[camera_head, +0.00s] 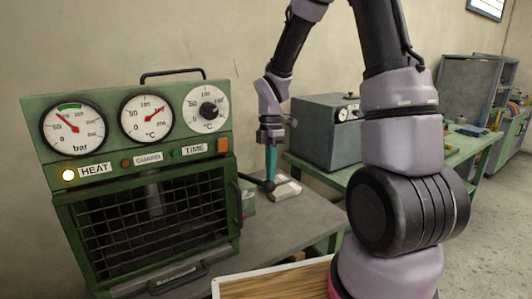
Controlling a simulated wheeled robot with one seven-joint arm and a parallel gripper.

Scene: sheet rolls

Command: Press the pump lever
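My gripper (270,160) points straight down at the back right of the green press machine, with narrow teal fingers. A small dark round knob (268,186), which looks like the end of the pump lever, sits right below the fingertips. The tips look to be at or touching the knob. The rest of the lever is hard to make out. From this side the fingers overlap into one narrow shape, so I cannot tell whether they are open or shut.
The green machine (47,170) has dials, a lit HEAT lamp (68,175) and a barred guard (150,218). A pale block (286,190) lies by the knob on the grey table (290,225). A grey box (322,145) stands behind. A wooden board (270,284) is in front.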

